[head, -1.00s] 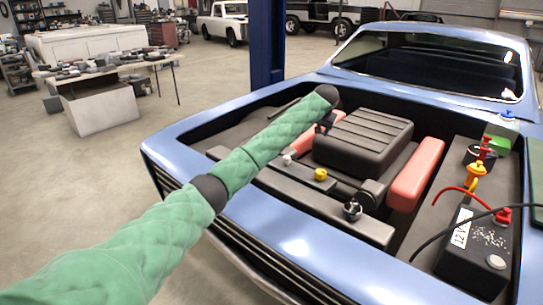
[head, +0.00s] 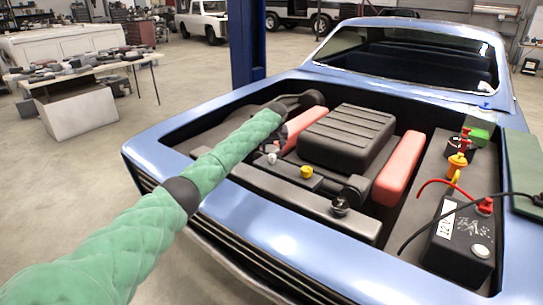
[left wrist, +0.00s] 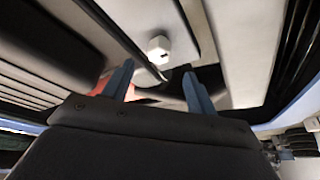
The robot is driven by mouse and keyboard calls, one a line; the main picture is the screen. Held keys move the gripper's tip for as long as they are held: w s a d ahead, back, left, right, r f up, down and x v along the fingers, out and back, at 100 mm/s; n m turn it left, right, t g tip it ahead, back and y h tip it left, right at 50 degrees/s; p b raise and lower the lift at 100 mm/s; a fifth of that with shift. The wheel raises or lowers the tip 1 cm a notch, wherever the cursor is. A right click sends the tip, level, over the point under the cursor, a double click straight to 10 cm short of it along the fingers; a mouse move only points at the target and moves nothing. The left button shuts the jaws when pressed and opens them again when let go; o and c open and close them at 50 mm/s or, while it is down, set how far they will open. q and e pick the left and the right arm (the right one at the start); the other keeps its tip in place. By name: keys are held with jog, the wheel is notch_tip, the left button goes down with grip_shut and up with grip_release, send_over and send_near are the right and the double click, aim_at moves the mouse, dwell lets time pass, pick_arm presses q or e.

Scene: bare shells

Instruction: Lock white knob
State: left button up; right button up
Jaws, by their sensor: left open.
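The white knob (head: 272,158) is a small pale piece on the left part of a dark bar at the front of the engine bay. In the left wrist view the white knob (left wrist: 158,47) appears blocky, just beyond the fingertips and between their lines, with no contact visible. My left gripper (left wrist: 158,85) is open and empty, its two blue-grey fingers spread apart. In the head view my green-sleeved left arm reaches over the bay and its gripper is mostly hidden, close behind the knob. My right gripper is not in view.
The ribbed engine block (head: 345,135) stands behind, between red covers (head: 398,168). A battery (head: 462,240) with cables is at right. The blue car's front edge borders the bay.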

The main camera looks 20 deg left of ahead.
aim_at(272, 156)
pick_arm(q)
jog(key=shift+p+x, duration=0.55)
jog(key=shift+x, duration=2.85)
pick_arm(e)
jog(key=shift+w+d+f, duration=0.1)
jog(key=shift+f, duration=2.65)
pick_arm(q)
jog(key=c, duration=1)
